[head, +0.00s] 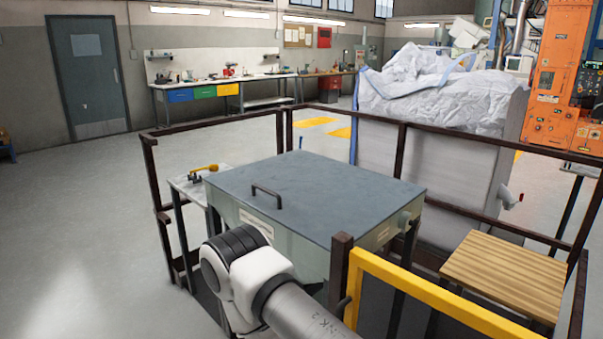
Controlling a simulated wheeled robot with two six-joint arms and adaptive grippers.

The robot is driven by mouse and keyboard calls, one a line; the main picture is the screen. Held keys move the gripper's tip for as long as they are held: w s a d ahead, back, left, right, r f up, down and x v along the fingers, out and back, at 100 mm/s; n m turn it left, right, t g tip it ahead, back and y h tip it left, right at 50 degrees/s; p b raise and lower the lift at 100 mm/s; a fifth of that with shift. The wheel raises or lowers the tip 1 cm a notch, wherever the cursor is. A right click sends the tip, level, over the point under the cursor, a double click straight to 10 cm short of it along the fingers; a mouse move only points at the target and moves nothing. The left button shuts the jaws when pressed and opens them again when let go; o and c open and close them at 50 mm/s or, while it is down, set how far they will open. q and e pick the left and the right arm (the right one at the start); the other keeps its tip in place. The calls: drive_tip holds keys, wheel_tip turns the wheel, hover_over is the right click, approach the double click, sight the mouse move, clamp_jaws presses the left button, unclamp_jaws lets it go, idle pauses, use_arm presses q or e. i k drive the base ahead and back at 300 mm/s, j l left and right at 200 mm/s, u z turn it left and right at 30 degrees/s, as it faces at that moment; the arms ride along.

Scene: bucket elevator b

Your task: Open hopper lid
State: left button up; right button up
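The hopper (345,250) is a pale grey-green box on dark legs, standing inside a railed area in front of me. Its flat dark grey lid (330,185) lies level on top and looks closed. A dark bar handle (267,195) stands up from the lid near its left front edge. One of my arms shows at the bottom, with a white and black joint in front of the hopper's near left corner. It hides part of the hopper's front. Neither gripper is in view.
Brown railings (400,150) surround the hopper. A yellow rail (430,295) crosses at the front right, near my arm. A slatted wooden top (505,272) is at right, a small side table (190,188) at left. A large white bag (430,85) stands behind. Floor at left is clear.

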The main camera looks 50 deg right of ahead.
sight(315, 197)
drive_tip(key=z, duration=0.4)
drive_tip(key=i+l+z, duration=0.1)
drive_tip(key=z, duration=0.65)
drive_tip(key=i+z, duration=0.15)
drive_tip(key=z, duration=0.2)
drive_tip(key=k+j+z, duration=0.25)
